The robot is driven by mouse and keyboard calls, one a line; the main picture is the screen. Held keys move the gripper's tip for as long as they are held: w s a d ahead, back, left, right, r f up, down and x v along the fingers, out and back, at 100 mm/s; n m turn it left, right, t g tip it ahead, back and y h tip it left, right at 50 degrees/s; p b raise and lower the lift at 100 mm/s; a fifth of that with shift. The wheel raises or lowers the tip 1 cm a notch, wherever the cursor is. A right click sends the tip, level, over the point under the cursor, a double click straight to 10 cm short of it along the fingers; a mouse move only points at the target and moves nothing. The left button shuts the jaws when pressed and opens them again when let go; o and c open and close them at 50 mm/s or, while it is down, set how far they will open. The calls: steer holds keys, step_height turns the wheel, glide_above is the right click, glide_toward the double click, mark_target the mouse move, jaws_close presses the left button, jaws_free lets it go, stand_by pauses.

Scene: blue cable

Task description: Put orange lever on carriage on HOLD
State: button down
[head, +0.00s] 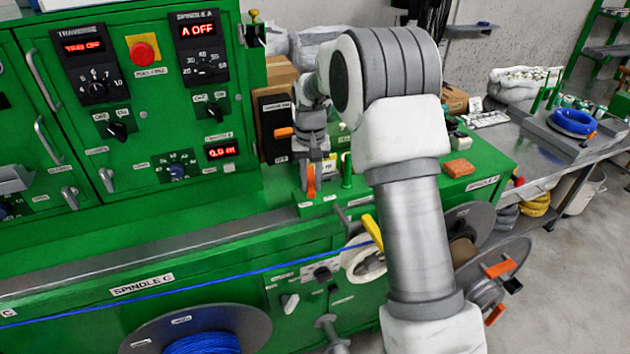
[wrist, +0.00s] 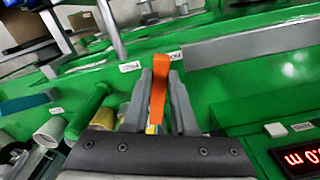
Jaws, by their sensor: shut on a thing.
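The orange lever (head: 311,181) stands close to upright on the green machine's top edge in the head view, just below my gripper (head: 313,160). In the wrist view the orange lever (wrist: 158,92) sits between the two grey fingers of my gripper (wrist: 160,88), which are shut on it. Small white labels lie near the lever, one to its left (wrist: 130,66) and one to its right; their words are too small to read. The lever's base is partly hidden by the fingers and the gripper body.
A black box (head: 271,110) with another orange handle (head: 284,133) stands just behind. A green post (head: 347,170) rises right of the lever; it may be the green cylinder in the wrist view (wrist: 88,112). A blue cable (head: 200,283) crosses the front below. Control panels stand left.

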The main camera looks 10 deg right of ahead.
mark_target(309, 186)
steer(key=shift+w+a+m, duration=0.1)
steer(key=shift+a+m, duration=0.2)
steer(key=shift+m, duration=0.4)
steer(key=c, duration=0.7)
jaws_free()
steer(key=shift+r, duration=0.1)
step_height(309, 186, up, 17)
steer(key=shift+r, duration=0.15)
